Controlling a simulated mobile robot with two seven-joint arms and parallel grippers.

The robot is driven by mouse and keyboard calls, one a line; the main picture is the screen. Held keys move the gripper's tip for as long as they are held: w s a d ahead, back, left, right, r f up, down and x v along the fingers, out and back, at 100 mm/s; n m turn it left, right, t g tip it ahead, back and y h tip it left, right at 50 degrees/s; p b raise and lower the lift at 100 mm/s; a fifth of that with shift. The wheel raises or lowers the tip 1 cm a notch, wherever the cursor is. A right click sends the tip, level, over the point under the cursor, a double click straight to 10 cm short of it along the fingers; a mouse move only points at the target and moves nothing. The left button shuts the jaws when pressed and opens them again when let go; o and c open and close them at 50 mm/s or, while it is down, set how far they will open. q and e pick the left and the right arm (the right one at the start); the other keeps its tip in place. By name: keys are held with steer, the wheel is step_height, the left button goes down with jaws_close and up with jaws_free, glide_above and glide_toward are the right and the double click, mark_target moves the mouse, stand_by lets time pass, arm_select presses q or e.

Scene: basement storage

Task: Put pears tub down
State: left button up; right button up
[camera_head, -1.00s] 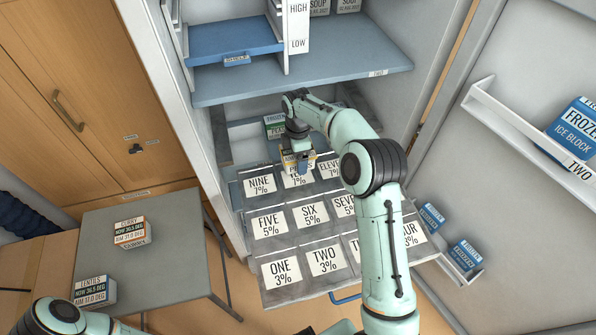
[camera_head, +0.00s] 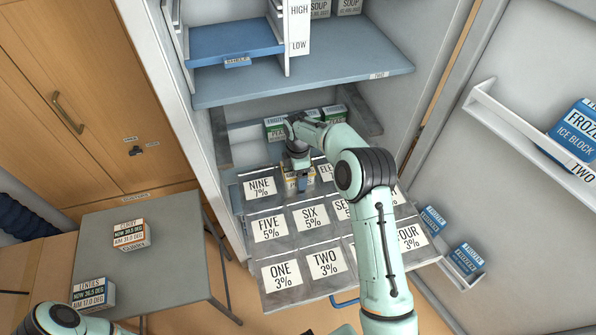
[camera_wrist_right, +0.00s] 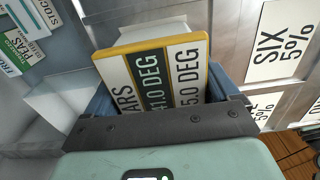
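The pears tub, white with a yellow-edged label, fills the middle of the right wrist view (camera_wrist_right: 150,70). My right gripper (camera_head: 300,182) is shut on it, with a blue finger on each side. In the head view the tub is mostly hidden by my gripper, at the back row of the drawer between the NINE 7% card (camera_head: 260,188) and the partly covered ELEVEN card (camera_head: 326,172). I cannot tell if its base touches the drawer floor.
The drawer (camera_head: 290,292) has several numbered cells. Frozen peas boxes (camera_head: 276,128) stand behind it. A blue-grey shelf (camera_head: 340,76) hangs above. A grey table (camera_head: 175,255) at left holds a curry tub (camera_head: 130,233) and a lentils tub (camera_head: 92,292).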

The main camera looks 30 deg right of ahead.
steer(key=shift+o, duration=0.6)
step_height(320, 180, up, 11)
steer(key=shift+r+p, duration=0.1)
steer(key=shift+p, duration=0.45)
steer(key=shift+r, duration=0.55)
arm_select(q)
steer(key=shift+w+r, duration=0.6)
steer(key=shift+r, duration=0.2)
